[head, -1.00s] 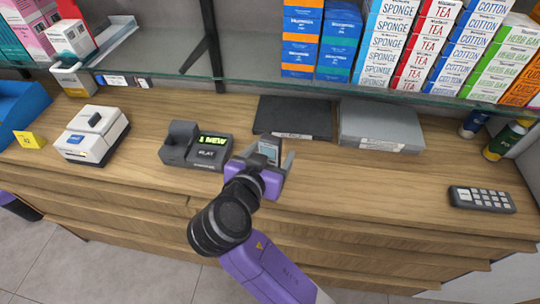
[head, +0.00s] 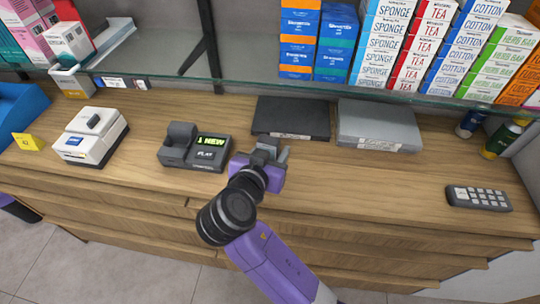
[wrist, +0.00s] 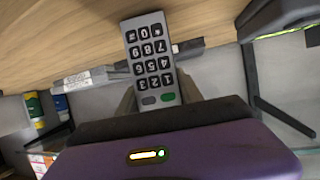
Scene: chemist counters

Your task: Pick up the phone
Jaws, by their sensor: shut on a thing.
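The phone (wrist: 150,62) is a slim light-grey handset with dark number keys and a green key. In the wrist view it stands between the two fingers of my gripper (wrist: 159,93), its keypad facing the camera and upside down. My gripper is shut on it. In the head view, my gripper (head: 268,154) is over the front middle of the wooden counter, right of the answering machine (head: 195,149). There the phone is mostly hidden by the gripper, and its exact height above the counter is hard to tell.
A black flat box (head: 291,118) and a grey box (head: 379,126) lie behind my gripper. A grey keypad device (head: 478,197) lies at right, a white printer (head: 90,136) at left. A glass shelf (head: 260,80) with stacked cartons overhangs the back.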

